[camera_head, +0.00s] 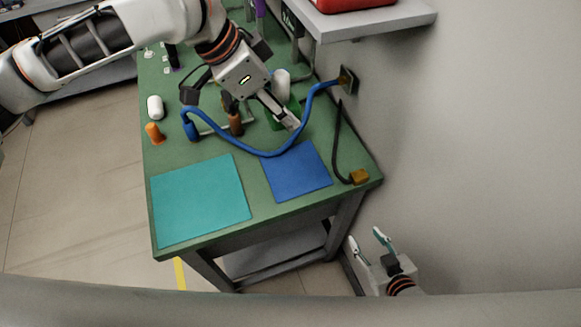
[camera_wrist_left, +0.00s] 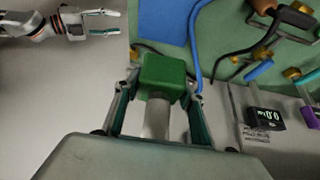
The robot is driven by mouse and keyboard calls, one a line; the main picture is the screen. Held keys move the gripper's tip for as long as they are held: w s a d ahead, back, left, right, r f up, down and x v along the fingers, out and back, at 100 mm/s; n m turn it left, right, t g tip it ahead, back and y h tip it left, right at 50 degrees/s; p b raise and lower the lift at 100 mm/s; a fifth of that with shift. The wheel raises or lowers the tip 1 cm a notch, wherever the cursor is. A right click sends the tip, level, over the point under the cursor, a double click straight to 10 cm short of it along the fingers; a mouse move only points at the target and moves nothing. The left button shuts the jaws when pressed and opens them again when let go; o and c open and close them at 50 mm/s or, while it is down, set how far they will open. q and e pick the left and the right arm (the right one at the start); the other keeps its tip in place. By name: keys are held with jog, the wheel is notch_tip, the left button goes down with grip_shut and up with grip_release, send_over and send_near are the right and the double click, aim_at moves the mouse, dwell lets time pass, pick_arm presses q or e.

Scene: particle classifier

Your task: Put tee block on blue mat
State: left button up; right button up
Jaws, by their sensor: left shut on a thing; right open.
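The tee block, with a green square head (camera_wrist_left: 163,76) and a pale round stem (camera_wrist_left: 157,118), is between the two fingers of my left gripper (camera_wrist_left: 158,100). The left gripper is shut on it, and the stem points back toward the palm. In the head view my left gripper (camera_head: 284,114) hangs over the table, behind the blue mat (camera_head: 296,172); the block is mostly hidden there. The mat also shows at the top of the left wrist view (camera_wrist_left: 162,20). My right gripper (camera_head: 368,246) is open and empty, off the table's front right corner.
A teal mat (camera_head: 200,198) lies left of the blue one. A blue cable (camera_head: 262,154) loops just behind the blue mat. A black cable ends in a brass plug (camera_head: 358,177) at the right edge. A white cylinder (camera_head: 155,107) and an orange piece (camera_head: 154,132) stand left. A shelf (camera_head: 375,20) overhangs.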

pick_arm(q)
jog(key=b, duration=0.3)
send_over(291, 170)
jog(key=a, duration=0.2)
jog(key=f, duration=1.4)
jog(key=shift+s+d+f, duration=0.15)
jog(key=shift+s+f, duration=0.1)
jog(key=shift+s, duration=0.1)
jog(key=shift+f+b, duration=0.9)
jog(key=shift+f, duration=1.5)
jog(key=shift+r, duration=0.15)
pick_arm(e)
jog(key=f, duration=0.5)
jog(key=shift+s+d+f, duration=0.25)
jog(key=shift+s+f, duration=0.1)
jog(key=shift+s, duration=0.05)
pick_arm(q)
jog(key=o, duration=1.3)
